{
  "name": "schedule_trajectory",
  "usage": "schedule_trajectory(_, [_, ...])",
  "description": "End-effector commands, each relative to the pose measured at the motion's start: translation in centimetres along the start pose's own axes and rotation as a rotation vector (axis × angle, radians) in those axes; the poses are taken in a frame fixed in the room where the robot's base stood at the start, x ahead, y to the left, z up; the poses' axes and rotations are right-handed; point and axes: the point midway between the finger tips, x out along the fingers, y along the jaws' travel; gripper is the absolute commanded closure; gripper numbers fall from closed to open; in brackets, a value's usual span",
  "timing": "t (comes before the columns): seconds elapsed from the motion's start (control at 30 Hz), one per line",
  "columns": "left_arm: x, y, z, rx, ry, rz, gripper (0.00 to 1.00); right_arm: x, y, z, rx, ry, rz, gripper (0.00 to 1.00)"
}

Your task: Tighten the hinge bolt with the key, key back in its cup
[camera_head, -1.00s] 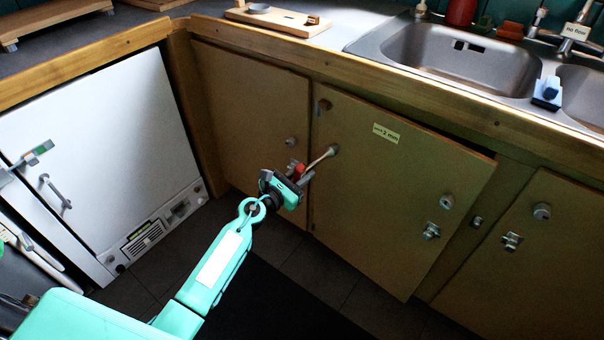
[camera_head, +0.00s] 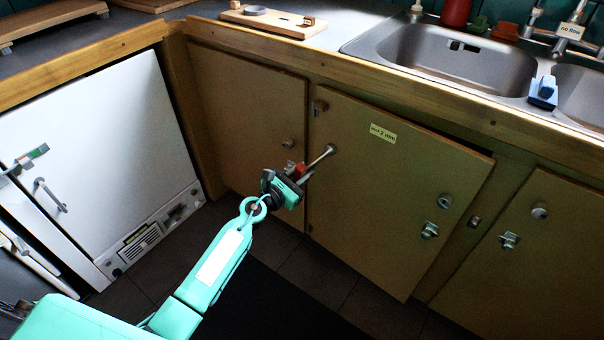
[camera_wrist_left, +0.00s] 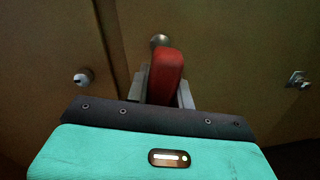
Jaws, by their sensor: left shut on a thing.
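My left gripper (camera_head: 291,180) is shut on the red handle of the key, in front of the tan cabinet door (camera_head: 390,190). The red handle (camera_wrist_left: 166,76) stands between the fingers in the left wrist view. The key's pale metal shaft (camera_head: 319,159) runs up and right to a round bolt head (camera_head: 331,149) near the door's hinge-side edge. The bolt head (camera_wrist_left: 159,41) also shows just beyond the handle in the wrist view. Whether the key's tip is seated in it I cannot tell. A low round grey holder, perhaps the cup (camera_head: 256,10), is on a wooden board on the counter.
The door carries a small label (camera_head: 383,133), a knob (camera_head: 445,201) and a latch (camera_head: 430,230). Its right edge stands slightly out from the frame. A sink (camera_head: 450,70) is at upper right, a white appliance (camera_head: 100,140) at left. Floor below is clear.

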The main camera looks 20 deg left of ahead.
Motion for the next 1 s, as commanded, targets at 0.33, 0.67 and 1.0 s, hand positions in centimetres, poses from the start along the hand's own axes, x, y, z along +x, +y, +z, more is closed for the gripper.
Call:
schedule_trajectory(0.33, [-1.3,0.0,-0.1,0.045,0.002,0.001,1.00,0.1,0.0,0.1,0.003,-0.001,0.000,0.54])
schedule_trajectory(0.67, [-4.3,0.0,-0.1,0.052,0.003,0.001,1.00,-0.1,0.0,-0.1,0.003,-0.001,0.000,0.54])
schedule_trajectory(1.0, [-7.4,0.0,0.0,0.051,0.000,0.002,1.00,0.0,0.0,0.0,0.003,-0.001,0.000,0.54])
